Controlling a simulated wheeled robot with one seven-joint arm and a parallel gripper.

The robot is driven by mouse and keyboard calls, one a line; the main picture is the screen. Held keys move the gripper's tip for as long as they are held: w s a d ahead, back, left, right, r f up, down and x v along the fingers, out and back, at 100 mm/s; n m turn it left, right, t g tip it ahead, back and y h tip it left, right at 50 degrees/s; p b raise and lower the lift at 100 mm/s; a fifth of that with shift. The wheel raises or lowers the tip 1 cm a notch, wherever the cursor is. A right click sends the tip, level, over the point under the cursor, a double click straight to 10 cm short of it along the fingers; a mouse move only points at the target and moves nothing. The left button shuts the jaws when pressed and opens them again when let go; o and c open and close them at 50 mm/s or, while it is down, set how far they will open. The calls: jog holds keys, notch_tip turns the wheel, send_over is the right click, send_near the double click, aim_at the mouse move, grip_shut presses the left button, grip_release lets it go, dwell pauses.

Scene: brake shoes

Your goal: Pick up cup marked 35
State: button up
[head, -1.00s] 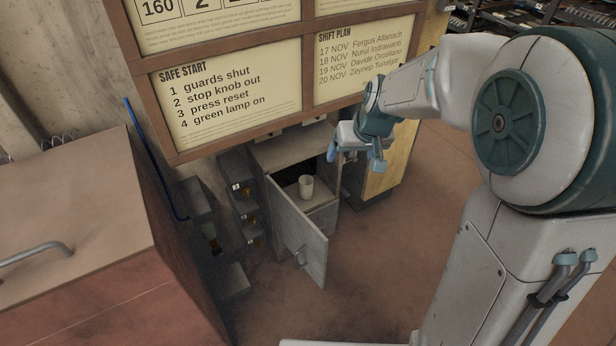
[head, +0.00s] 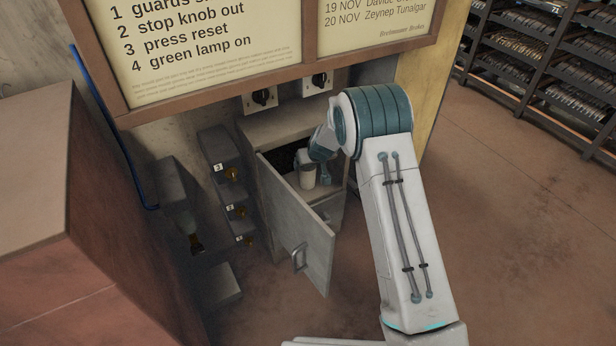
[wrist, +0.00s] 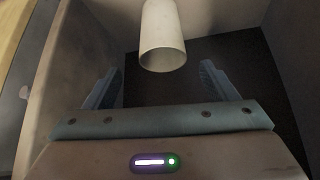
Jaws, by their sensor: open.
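My gripper (wrist: 160,78) is open and empty, with one blue finger on either side of the line to the cup.
The cabinet door (head: 300,225) hangs open toward the front left. Cabinet walls enclose the gripper closely in the wrist view. Small numbered boxes (head: 222,150) stand left of the cabinet. Two black knobs (head: 262,97) are above it. Floor at right is clear.

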aim_at(307, 169)
jog(key=b+x, duration=0.1)
jog(key=x, duration=0.2)
jog(key=b+x, duration=0.1)
jog(key=x, duration=0.1)
jog(key=shift+s+a+f+b, duration=0.1)
jog(key=shift+f+b, duration=0.2)
jog(key=shift+f, duration=0.15)
jog(key=shift+w+a+f, duration=0.15)
jog(key=shift+w+f, duration=0.15)
jog(key=shift+f, duration=0.1)
jog(key=shift+r, duration=0.1)
jog(key=c, duration=1.1)
